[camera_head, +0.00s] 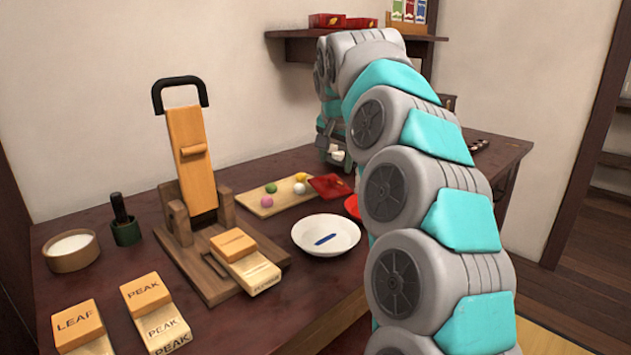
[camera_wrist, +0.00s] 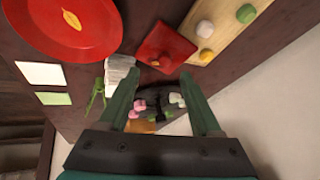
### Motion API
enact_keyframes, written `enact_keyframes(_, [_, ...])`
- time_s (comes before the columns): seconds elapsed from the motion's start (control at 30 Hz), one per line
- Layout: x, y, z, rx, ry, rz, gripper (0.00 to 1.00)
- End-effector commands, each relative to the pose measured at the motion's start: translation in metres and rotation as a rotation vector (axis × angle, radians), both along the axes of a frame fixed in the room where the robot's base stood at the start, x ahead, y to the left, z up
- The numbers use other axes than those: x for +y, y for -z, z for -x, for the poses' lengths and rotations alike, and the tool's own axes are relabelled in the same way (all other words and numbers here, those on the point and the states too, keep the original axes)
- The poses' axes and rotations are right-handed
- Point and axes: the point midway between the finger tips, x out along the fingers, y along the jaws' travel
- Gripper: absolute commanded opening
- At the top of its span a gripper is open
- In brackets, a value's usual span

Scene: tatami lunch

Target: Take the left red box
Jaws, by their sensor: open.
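Two red boxes sit on the wall shelf in the head view. The left red box (camera_head: 327,20) is wider and has a small gold mark on its front. The other red box (camera_head: 361,23) is right beside it. My gripper (camera_head: 336,155) is low over the back of the table, below the shelf and partly hidden by my arm. In the wrist view my gripper (camera_wrist: 164,103) has its fingers spread apart with nothing held between them. The shelf boxes do not show in the wrist view.
Below are a red square piece (camera_wrist: 165,48), a red plate (camera_wrist: 62,22), a wooden board (camera_wrist: 225,45) with coloured balls, and a dark dish with small pink and white pieces. A white bowl (camera_head: 326,233) and a wooden press (camera_head: 193,160) stand on the table (camera_head: 325,305).

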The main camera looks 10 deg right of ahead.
Motion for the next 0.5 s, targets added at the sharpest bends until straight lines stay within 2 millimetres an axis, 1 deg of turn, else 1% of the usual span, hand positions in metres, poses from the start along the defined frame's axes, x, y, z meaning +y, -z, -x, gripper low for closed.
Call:
enact_keyframes(0.13, [-0.003, 0.002, -0.009, -0.012, 0.024, -0.006, 0.65])
enact_keyframes(0.3, [-0.003, 0.018, -0.018, -0.011, 0.023, -0.005, 0.65])
enact_keyframes(0.5, [-0.003, 0.031, -0.025, -0.01, 0.021, -0.006, 0.65])
